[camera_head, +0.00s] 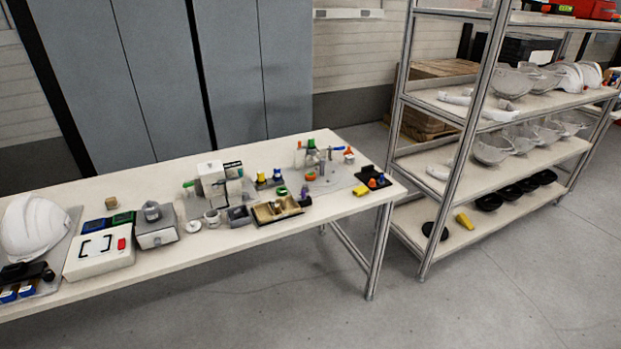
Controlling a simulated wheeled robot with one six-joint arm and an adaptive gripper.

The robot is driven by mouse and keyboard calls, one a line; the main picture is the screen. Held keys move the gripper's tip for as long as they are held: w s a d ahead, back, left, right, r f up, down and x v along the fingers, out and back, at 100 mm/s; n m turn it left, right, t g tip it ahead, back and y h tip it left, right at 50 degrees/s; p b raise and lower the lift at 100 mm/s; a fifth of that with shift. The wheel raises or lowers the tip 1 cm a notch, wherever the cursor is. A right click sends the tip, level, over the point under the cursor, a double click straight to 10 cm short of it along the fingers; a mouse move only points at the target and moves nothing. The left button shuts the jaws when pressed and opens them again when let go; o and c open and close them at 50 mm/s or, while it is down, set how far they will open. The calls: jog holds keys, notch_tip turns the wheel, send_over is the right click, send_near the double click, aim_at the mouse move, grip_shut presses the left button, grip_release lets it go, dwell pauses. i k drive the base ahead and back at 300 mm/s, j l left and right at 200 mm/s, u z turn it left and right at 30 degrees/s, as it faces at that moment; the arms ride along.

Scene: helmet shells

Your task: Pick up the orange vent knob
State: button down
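Several small orange parts show on the long white table (200,258), and they are too small to tell which is the vent knob. One orange ring-like part (311,176) is on the right part of the table. Another orange piece (348,151) tops a small white part farther back. More orange shows beside blue on a dark tray (364,174) near the table's right end. My gripper is not in view.
A white helmet shell (34,228), boxes and small parts crowd the table. A metal shelf rack (446,139) with clear and white shells stands at the right. Grey floor (480,300) is clear in front. Grey cabinets (150,80) stand behind.

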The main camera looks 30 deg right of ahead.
aim_at(310, 176)
jog(key=i+j+z, duration=0.1)
jog(key=j, duration=0.25)
jog(key=i+j+z, duration=0.1)
jog(key=i+j, duration=0.4)
jog(key=j, duration=0.2)
jog(key=i+j+z, duration=0.15)
jog(key=j, duration=0.2)
jog(key=i+j+z, duration=0.1)
jog(key=j, duration=0.25)
jog(key=i, duration=0.1)
